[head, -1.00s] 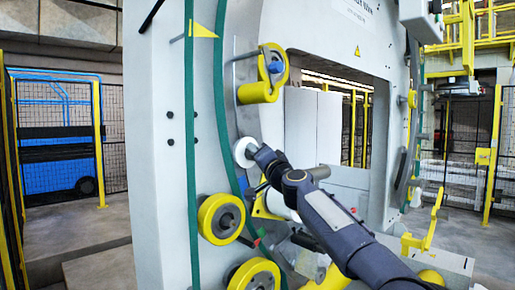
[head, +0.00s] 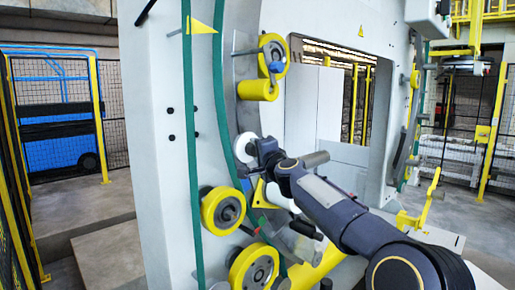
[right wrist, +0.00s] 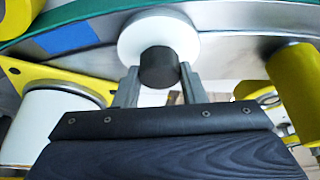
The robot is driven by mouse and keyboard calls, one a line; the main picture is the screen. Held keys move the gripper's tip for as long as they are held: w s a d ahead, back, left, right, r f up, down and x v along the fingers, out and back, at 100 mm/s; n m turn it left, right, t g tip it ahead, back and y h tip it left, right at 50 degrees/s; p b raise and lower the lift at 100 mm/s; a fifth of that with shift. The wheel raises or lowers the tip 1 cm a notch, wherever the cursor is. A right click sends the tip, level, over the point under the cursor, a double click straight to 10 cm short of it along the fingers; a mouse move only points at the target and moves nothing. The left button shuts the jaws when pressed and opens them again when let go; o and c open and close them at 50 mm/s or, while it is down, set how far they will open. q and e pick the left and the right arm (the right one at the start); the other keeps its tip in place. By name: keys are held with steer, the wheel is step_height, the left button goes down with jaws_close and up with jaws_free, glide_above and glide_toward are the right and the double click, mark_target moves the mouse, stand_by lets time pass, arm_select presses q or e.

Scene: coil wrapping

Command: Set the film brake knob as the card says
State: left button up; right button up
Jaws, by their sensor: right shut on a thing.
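The film brake knob shows as a white round disc (head: 245,147) on the grey ring of the machine in the head view. In the right wrist view its white disc (right wrist: 130,40) carries a dark round grip (right wrist: 158,68) at the centre. My right gripper (head: 258,149) is at the knob, and in the wrist view its two fingers (right wrist: 157,84) stand on either side of the dark grip, shut on it. Any mark or pointer on the knob cannot be made out. I see no readable card in these frames. My left gripper is not in view.
Yellow rollers stand below the knob (head: 222,210) and above it (head: 258,90). A white roll (right wrist: 55,125) in a yellow bracket is left of the gripper in the wrist view. A green band (head: 205,130) runs along the ring. The machine's central opening is to the right.

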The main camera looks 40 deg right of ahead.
steer(key=o, duration=1)
steer(key=b+v, duration=0.3)
steer(key=v, duration=0.5)
steer(key=shift+w, duration=0.1)
